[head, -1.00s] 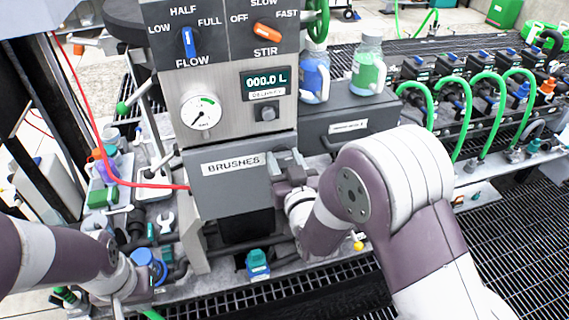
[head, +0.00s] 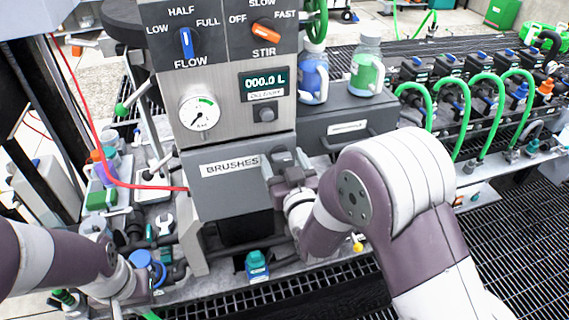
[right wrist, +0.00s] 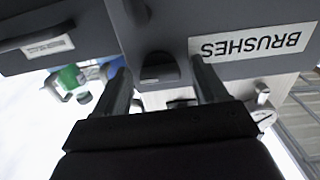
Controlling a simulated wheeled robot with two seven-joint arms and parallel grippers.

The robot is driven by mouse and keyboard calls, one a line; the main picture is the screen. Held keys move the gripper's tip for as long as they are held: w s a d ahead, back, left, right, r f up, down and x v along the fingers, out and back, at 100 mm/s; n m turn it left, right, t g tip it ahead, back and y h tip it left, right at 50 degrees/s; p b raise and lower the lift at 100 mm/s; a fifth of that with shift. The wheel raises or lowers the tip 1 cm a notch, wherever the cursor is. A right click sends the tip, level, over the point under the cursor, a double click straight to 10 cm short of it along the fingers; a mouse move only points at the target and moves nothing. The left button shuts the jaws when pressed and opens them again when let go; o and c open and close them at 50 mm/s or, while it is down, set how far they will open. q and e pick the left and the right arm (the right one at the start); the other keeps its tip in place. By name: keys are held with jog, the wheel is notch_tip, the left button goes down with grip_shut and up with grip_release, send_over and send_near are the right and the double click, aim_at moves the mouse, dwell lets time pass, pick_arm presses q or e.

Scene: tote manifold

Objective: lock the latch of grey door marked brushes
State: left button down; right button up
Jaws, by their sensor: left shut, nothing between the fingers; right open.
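The grey door (head: 225,195) marked BRUSHES is on the front of the grey station in the head view and looks shut. Its label (right wrist: 245,45) appears upside down in the right wrist view. The dark latch knob (right wrist: 160,68) sits on the door beside the label. My right gripper (right wrist: 164,85) is open, with its fingers on either side of the latch and nothing clearly gripped. In the head view my right gripper (head: 285,172) is at the door's right edge, partly covering the latch. My left gripper (head: 118,308) is low at the left, shut and empty, cut by the frame edge.
A grey drawer (head: 347,128) with a handle is right of the door, with blue and green bottles (head: 367,68) on top. A red hose (head: 110,165) runs to the door's left side. A teal-capped bottle (head: 257,265) stands below. Tools and bottles crowd the left bench.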

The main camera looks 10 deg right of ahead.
jog(key=s, duration=1.2)
jog(key=shift+s+d, duration=0.25)
jog(key=shift+s, duration=0.1)
